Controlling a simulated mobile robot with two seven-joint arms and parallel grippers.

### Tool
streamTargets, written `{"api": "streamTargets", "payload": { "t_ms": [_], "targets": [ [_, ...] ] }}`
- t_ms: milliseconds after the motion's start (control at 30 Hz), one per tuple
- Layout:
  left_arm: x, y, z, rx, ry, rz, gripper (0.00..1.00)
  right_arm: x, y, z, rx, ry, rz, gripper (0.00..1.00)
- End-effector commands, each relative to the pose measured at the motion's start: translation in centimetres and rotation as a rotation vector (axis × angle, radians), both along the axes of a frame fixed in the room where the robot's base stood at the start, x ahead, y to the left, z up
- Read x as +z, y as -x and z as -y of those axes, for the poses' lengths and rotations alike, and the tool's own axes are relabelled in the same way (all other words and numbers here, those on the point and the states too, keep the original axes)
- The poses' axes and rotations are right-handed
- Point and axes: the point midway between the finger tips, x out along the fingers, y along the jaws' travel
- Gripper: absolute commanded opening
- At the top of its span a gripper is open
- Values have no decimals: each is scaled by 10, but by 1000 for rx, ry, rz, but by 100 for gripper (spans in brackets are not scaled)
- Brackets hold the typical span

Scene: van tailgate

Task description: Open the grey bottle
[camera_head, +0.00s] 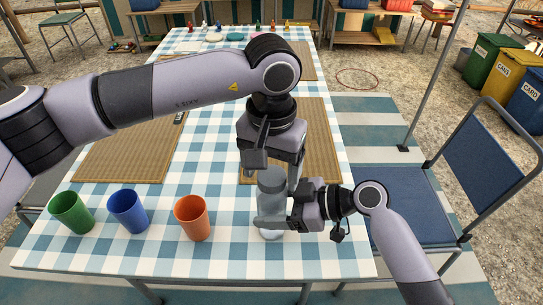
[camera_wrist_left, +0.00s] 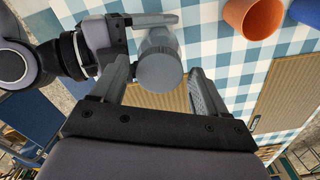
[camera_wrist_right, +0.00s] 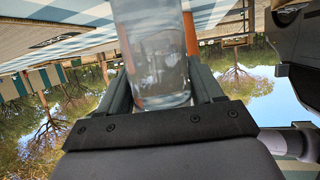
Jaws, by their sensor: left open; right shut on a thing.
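The grey bottle (camera_head: 271,205) stands upright near the table's front edge, with a grey cap (camera_head: 271,180) on top and a clear grey body. My right gripper (camera_head: 272,222) is shut around the bottle's body, which fills the gap between its fingers in the right wrist view (camera_wrist_right: 158,65). My left gripper (camera_head: 275,168) points down from above, open, around or just above the cap. In the left wrist view the cap (camera_wrist_left: 158,65) lies between the two spread fingers, closer to the left one. Whether a finger touches the cap I cannot tell.
A green cup (camera_head: 71,212), a blue cup (camera_head: 128,211) and an orange cup (camera_head: 193,218) stand left of the bottle on the checked tablecloth (camera_head: 100,250). Woven placemats (camera_head: 125,155) lie behind them. A blue chair (camera_head: 410,205) stands at the right.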

Motion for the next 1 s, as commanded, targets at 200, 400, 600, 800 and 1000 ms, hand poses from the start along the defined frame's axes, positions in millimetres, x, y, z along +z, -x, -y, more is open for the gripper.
{"api": "streamTargets", "payload": {
  "t_ms": [200, 400, 600, 800, 1000],
  "targets": [
    [-1, 0, 0, 0, 0, 0, 74, 0, 0, 0, -1, 0, 1, 0],
    [-1, 0, 0, 1, 0, 0, 19, 0, 0, 0, -1, 0, 1, 0],
    [-1, 0, 0, 6, -1, 0, 16, 0, 0, 0, -1, -1, 1, 0],
    [0, 0, -1, 178, -1, 1, 16, 0, 0, 0, -1, -1, 1, 0],
    [0, 0, -1, 508, -1, 1, 16, 0, 0, 0, -1, -1, 1, 0]
  ]
}}
